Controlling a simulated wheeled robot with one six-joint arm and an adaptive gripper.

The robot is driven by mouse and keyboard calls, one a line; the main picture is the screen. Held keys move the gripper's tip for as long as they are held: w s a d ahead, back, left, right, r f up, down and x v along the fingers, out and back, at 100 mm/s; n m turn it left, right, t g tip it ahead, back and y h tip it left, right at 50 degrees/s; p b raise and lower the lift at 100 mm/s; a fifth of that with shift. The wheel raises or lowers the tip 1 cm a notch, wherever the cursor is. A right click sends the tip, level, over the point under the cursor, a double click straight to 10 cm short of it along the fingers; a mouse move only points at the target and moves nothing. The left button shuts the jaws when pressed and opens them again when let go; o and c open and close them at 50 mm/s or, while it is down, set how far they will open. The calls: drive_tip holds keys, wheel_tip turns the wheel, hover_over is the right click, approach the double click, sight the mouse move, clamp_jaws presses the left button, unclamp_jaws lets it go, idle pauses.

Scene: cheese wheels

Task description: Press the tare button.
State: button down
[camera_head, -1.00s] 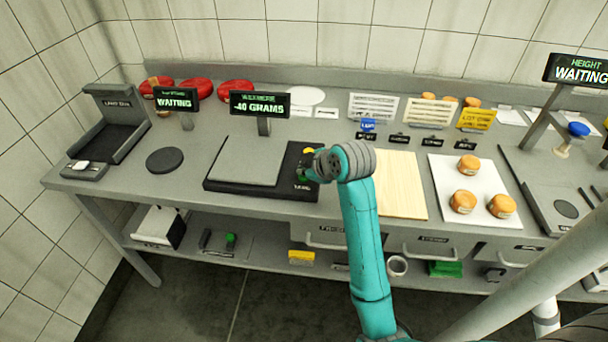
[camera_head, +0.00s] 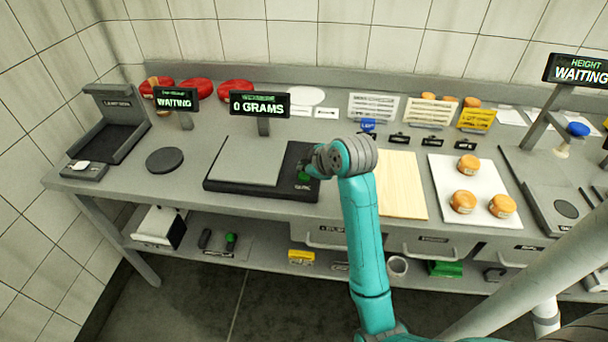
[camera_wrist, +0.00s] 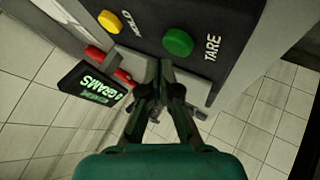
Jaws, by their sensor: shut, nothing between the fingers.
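The scale (camera_head: 230,188) has a pale square plate (camera_head: 250,160) with nothing on it and a dark panel at its right. Its display (camera_head: 260,104) reads 0 GRAMS; it also shows tilted in the wrist view (camera_wrist: 92,88). The green button marked TARE (camera_wrist: 178,42) is in the wrist view, with a yellow button (camera_wrist: 109,21) beside it. The green button shows partly in the head view (camera_head: 303,176). My gripper (camera_wrist: 160,66) is shut and empty, its tips close to the green button. I cannot tell whether they touch it.
A wooden board (camera_head: 401,185) lies right of the scale, then a white sheet (camera_head: 440,172) with three orange cheeses. A dark round disc (camera_head: 165,160) lies to the left. Red cheese wheels (camera_head: 236,87) and label cards stand at the back.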

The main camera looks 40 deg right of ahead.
sight(305, 177)
drive_tip(key=shift+r, duration=2.5)
